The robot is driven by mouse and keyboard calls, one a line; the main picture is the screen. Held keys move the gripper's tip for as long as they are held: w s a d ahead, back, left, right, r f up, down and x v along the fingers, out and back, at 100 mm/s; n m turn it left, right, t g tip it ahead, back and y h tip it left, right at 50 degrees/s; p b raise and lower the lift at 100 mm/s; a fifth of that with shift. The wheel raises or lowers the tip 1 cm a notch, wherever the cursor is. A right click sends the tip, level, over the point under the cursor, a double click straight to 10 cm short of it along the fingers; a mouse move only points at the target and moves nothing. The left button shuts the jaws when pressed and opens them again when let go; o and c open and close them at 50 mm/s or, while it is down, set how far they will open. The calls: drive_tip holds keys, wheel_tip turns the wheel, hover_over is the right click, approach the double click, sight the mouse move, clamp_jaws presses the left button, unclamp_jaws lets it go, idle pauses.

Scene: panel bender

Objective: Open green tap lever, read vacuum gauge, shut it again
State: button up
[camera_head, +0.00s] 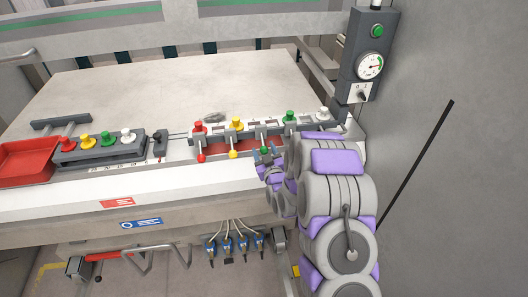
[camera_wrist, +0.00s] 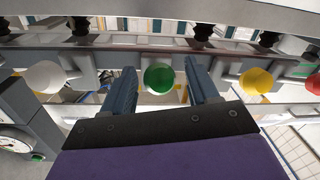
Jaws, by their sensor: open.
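My gripper (camera_head: 268,157) is at this lever. In the wrist view the green ball (camera_wrist: 159,78) sits between the two fingers of my open gripper (camera_wrist: 165,82), with a gap showing on each side. How far the fingers reach past the ball in depth I cannot tell. The vacuum gauge (camera_head: 371,65) is a round white dial on the grey post at the upper right; its reading is too small to make out.
A red-ball lever (camera_head: 201,158) and a yellow-ball lever (camera_head: 233,154) stand left of the green one. A white ball (camera_wrist: 43,77) is beside it in the wrist view. Colored knobs on a dark block (camera_head: 97,148) and a red tray (camera_head: 28,160) are at the left.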

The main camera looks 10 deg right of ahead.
drive_tip(key=shift+w+a, duration=0.15)
drive_tip(key=shift+w, duration=0.2)
clamp_jaws()
idle(0.4)
